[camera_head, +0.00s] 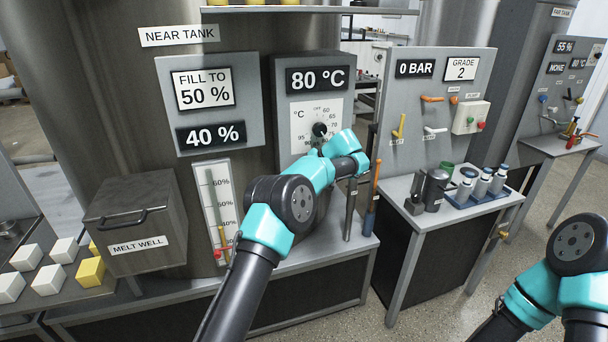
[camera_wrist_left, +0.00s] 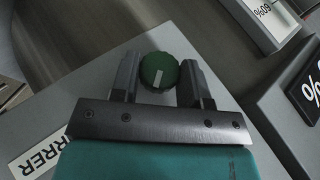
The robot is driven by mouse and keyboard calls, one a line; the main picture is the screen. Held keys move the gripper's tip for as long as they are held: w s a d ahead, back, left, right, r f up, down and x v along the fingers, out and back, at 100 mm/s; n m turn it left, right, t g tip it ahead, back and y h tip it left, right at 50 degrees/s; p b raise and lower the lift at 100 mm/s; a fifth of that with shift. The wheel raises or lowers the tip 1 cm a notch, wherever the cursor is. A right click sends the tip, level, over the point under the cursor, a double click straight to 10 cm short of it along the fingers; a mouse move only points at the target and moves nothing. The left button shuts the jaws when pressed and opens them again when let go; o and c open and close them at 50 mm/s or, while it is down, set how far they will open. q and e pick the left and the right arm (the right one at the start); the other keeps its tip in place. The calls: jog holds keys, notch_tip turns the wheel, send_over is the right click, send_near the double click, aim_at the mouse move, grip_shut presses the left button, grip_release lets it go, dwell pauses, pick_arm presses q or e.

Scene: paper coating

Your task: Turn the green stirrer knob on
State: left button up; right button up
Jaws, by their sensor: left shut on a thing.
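The green stirrer knob (camera_wrist_left: 158,72) is round with a short white mark and sits on a grey panel. In the left wrist view it lies between the two dark fingers of my left gripper (camera_wrist_left: 160,82), which is shut on it. The white mark runs nearly up and down in that view. A partly cut-off stirrer label (camera_wrist_left: 38,155) is at lower left. In the head view my left arm hides the knob and the fingers. My right arm shows at the lower right, but its gripper is out of view.
A black temperature dial (camera_head: 320,129) under the 80 °C display (camera_head: 317,79) is close to my left wrist. A level gauge (camera_head: 216,205) and a melt well box (camera_head: 135,225) stand left. Tools (camera_head: 373,195) hang right of the wrist. A side table (camera_head: 400,196) holds jars.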

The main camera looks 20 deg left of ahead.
pick_arm(q)
jog(key=shift+f+g+y, duration=0.1)
jog(key=shift+g+y, duration=0.3)
jog(key=shift+y, duration=0.3)
jog(key=o, duration=0.9)
jog(key=shift+d, duration=0.1)
